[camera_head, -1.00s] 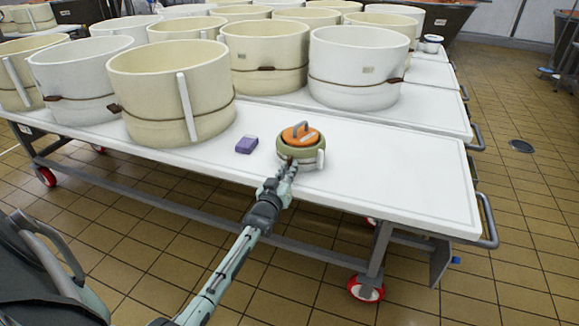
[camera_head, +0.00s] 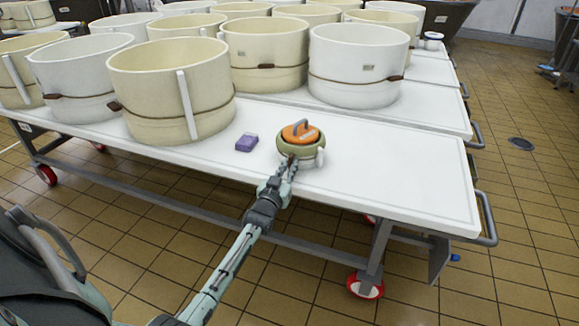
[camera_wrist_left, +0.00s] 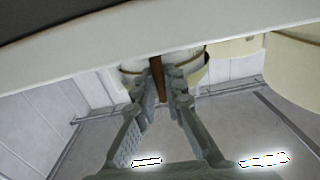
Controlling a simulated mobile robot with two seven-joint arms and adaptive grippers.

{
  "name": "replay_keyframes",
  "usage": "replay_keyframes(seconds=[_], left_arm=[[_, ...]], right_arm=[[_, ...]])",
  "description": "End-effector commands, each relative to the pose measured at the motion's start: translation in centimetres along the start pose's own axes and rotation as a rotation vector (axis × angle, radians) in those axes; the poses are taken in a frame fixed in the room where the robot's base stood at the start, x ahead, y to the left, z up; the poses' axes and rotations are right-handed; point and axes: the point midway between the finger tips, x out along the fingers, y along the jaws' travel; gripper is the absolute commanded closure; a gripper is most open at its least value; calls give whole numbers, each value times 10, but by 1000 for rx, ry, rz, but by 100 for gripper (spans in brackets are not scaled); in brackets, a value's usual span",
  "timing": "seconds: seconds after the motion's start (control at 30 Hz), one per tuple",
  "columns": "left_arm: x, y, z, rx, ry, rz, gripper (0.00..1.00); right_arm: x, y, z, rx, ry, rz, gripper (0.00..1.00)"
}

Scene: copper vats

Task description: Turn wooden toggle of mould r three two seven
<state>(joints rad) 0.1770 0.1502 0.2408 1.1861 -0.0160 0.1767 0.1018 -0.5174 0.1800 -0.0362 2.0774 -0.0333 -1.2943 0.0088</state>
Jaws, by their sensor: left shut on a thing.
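A small round mould (camera_head: 287,147) with a pale green-cream body and an orange lid (camera_head: 297,132) with a grey handle stands near the front edge of the white table. My left gripper (camera_head: 291,163) reaches its near side from the front. In the left wrist view, a brown wooden toggle (camera_wrist_left: 158,82) stands between the fingers of my left gripper (camera_wrist_left: 167,76), which is shut on it. The toggle lies against a pale mould wall with a dark band. I cannot read any mould number. My right gripper is not in view.
A purple block (camera_head: 246,142) lies left of the small mould. Large cream and white moulds, including a cream one (camera_head: 170,95) and a white one (camera_head: 357,65), stand behind. The white table (camera_head: 400,185) is clear to the right.

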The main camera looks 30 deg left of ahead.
Motion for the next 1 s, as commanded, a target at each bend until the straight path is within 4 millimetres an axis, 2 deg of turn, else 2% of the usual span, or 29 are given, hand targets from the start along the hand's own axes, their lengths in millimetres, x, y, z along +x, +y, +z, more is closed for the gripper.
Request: replay_keyframes(seconds=[0.03,0.2,0.57,0.67,1.0], left_arm=[[0,0,0,2,0,0,88],[0,0,0,1,0,0,69],[-6,0,1,0,-1,0,69],[-20,0,1,0,-2,0,69],[-92,0,1,1,-2,1,69]], right_arm=[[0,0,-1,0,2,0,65],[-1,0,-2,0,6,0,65],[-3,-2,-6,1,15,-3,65],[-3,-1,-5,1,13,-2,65],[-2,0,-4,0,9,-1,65]])
